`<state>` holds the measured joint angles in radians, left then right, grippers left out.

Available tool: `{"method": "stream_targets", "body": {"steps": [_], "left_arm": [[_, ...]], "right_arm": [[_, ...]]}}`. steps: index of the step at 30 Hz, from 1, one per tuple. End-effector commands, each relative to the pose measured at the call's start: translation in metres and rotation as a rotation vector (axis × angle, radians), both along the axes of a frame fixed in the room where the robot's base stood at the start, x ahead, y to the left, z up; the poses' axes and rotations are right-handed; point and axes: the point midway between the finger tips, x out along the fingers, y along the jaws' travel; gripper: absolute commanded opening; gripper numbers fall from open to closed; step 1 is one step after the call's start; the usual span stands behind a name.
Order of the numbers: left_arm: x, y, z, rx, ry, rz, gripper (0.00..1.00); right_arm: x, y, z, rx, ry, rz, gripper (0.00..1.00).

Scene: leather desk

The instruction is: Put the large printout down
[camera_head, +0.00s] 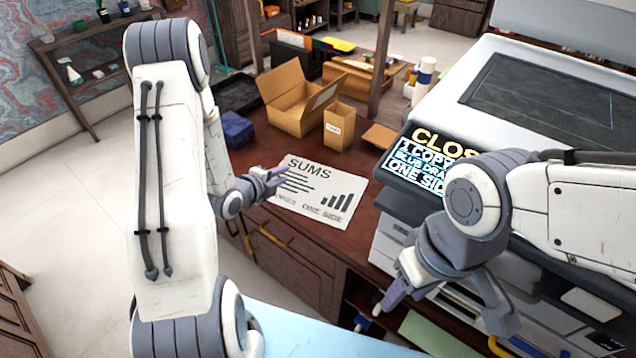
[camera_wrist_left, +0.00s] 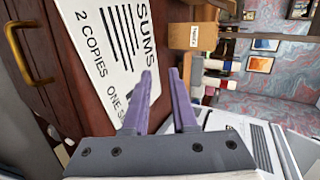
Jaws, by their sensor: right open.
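The large printout (camera_head: 318,190) is a white sheet headed SUMS, with black lines and a bar chart. It appears to lie flat on the dark wooden desk, near the front edge. It also shows in the left wrist view (camera_wrist_left: 100,42), where "2 COPIES" and part of "ONE SIDE" are readable. My left gripper (camera_head: 279,175) is at the sheet's left edge. In the left wrist view, its purple fingers (camera_wrist_left: 163,75) stand apart with a narrow gap, one overlapping the sheet's edge. My right gripper (camera_head: 448,312) is open and empty in front of the copier.
The copier (camera_head: 545,90) with a lit display (camera_head: 415,160) stands at the right. Behind the sheet are an open cardboard box (camera_head: 300,100), a smaller labelled box (camera_head: 339,127), a flat brown piece (camera_head: 380,136) and a blue box (camera_head: 236,130). Drawers with brass handles are below the desk.

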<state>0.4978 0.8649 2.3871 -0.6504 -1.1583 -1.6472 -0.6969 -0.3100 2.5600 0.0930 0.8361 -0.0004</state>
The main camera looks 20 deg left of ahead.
Motion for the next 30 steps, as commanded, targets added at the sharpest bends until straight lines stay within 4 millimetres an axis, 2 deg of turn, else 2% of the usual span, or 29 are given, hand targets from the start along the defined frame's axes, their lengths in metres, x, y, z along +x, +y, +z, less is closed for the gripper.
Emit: {"method": "stream_targets", "body": {"steps": [5,8,15,18,30], "left_arm": [[0.0,0.0,0.002,0.0,0.0,0.0,0.26],[-0.003,0.001,0.015,0.001,0.0,0.002,0.26],[-0.019,0.005,0.062,0.001,0.0,0.003,0.26],[-0.024,0.005,0.072,0.0,0.001,0.002,0.26],[-0.026,0.005,0.074,0.0,0.001,0.0,0.26]], "right_arm": [[0.0,0.0,0.001,0.0,0.0,0.0,0.5],[0.0,0.0,0.011,0.0,0.0,0.0,0.5],[0.0,0.0,0.039,0.0,0.0,0.0,0.5],[0.0,0.0,0.044,0.0,0.0,0.0,0.5],[0.0,0.0,0.044,0.0,0.0,0.0,0.5]]}}
